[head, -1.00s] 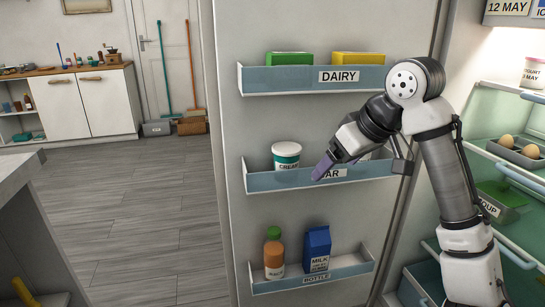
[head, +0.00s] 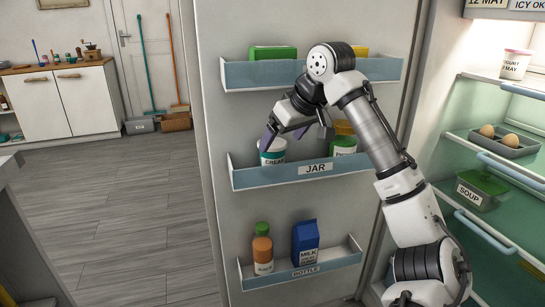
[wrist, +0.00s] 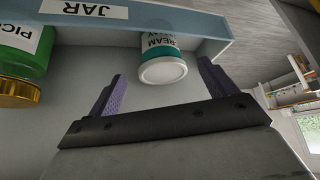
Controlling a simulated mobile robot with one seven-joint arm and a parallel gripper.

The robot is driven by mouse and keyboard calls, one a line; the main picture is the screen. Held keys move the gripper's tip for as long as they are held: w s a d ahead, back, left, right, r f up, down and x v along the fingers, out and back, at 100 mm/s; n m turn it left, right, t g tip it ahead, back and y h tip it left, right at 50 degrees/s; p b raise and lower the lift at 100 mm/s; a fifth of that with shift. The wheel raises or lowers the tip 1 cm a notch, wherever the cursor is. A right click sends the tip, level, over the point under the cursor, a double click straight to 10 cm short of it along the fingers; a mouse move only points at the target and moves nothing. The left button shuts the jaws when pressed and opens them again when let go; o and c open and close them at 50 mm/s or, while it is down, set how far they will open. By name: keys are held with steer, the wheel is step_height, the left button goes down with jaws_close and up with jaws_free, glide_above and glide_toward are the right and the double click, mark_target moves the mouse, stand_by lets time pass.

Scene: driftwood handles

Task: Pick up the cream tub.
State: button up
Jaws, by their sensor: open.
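The cream tub (head: 272,157), white with a teal band and the word CREAM, stands in the left end of the door shelf marked JAR (head: 280,176). In the wrist view, which looks upside down, the cream tub (wrist: 163,70) shows between the two purple fingers, with a gap on each side. My gripper (head: 283,142) is open and empty at the tub, its fingers reaching down around its upper part. The arm hides some of the shelf to the right.
A green jar with a gold lid (wrist: 20,60), label starting PIC, stands in the same shelf, right of the tub in the head view (head: 343,147). The dairy shelf (head: 250,77) is above, the bottle shelf (head: 270,278) below. Open floor (head: 110,210) lies left.

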mark_target(278, 144)
steer(key=x, duration=0.5)
steer(key=shift+b, duration=0.35)
steer(key=c, duration=1)
steer(key=shift+c, duration=0.2)
steer(key=shift+r, duration=0.1)
